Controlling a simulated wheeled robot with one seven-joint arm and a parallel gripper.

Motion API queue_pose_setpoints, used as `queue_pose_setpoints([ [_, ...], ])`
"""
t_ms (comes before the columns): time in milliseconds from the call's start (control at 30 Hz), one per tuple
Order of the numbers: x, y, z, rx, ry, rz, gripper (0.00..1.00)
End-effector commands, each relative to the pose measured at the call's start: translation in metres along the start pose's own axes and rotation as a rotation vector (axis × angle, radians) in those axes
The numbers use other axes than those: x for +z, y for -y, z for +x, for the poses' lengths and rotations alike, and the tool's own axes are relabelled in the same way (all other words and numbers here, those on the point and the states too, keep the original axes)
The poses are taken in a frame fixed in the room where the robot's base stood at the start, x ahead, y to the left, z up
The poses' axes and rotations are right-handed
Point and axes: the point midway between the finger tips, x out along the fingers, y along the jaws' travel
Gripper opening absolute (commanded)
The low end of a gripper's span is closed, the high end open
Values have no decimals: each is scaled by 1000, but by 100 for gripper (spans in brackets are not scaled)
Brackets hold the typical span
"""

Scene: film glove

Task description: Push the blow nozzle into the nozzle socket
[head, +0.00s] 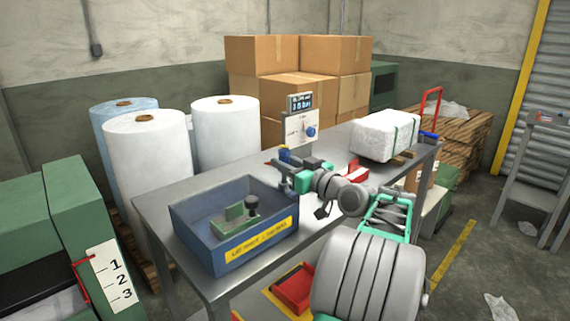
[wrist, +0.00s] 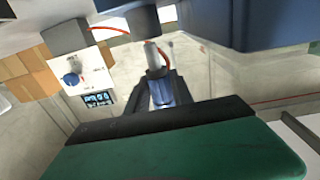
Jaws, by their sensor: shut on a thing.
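My gripper (head: 287,181) is over the worktable, between the blue-grey box and the control post. In the wrist view my gripper (wrist: 158,98) is shut on the blow nozzle (wrist: 158,90), which has a blue body and a pale metal tip. That cylinder may be the nozzle socket, but I cannot tell for sure. In the head view a small blue piece (head: 284,152) shows just above the gripper; the socket is not clear there.
A blue-grey box (head: 190,233) with a green part inside stands at the table's near left. The control post (head: 296,128) has a display and blue knob. A white wrapped bundle (head: 383,135) lies at the right. A red hose (wrist: 105,31) runs near the nozzle.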

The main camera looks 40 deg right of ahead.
Motion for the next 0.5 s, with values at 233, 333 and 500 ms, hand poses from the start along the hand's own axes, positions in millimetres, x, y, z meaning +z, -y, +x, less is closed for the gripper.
queue_pose_setpoints([
  [233,7,0,0,0,0,0,0],
  [333,10,0,0,0,0,0,0],
  [500,14,0,0,0,0,0,0],
])
